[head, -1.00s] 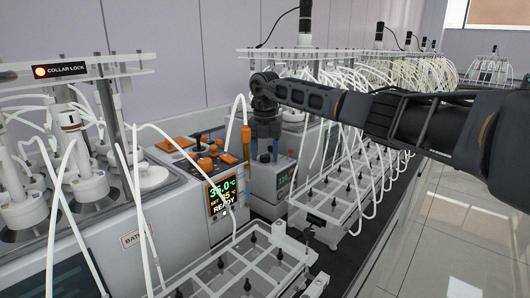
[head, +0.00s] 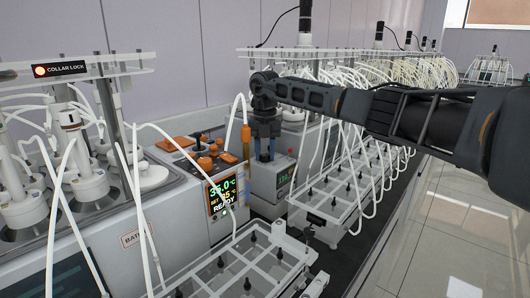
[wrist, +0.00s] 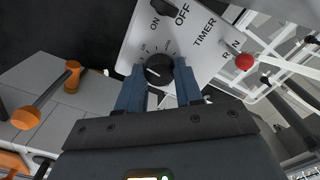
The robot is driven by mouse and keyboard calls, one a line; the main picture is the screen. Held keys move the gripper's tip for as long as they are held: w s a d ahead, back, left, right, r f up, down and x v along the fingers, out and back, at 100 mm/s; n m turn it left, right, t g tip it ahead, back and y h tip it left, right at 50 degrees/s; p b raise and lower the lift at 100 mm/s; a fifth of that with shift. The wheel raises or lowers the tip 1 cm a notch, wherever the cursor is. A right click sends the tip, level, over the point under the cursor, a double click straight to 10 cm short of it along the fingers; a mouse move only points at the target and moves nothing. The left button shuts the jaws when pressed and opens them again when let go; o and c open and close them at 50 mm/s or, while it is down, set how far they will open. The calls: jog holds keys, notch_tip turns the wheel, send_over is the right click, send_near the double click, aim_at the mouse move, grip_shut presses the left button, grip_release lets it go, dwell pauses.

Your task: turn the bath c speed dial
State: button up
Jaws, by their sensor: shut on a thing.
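The dial (wrist: 158,69) is a round black knob with a white pointer line. It sits on a light grey panel (wrist: 205,35) with tick marks and the words ON, OFF and TIMER, in the wrist view. My gripper (wrist: 159,84) has its two blue fingers on either side of the knob, shut on it. The knob itself is hidden there behind the fingers.
Left of it stands a larger bath unit (head: 195,195) with orange-topped parts and a display reading 35.0 °C and READY. A red knob (wrist: 244,61) is near the panel.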

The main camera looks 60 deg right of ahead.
aim_at(265, 155)
jog(key=n, duration=0.5)
jog(key=shift+b, duration=0.3)
jog(key=shift+n, duration=2.2)
jog(key=o, duration=1)
jog(key=shift+o, duration=0.2)
jog(key=shift+r+b, duration=0.95)
jog(key=shift+r, duration=3)
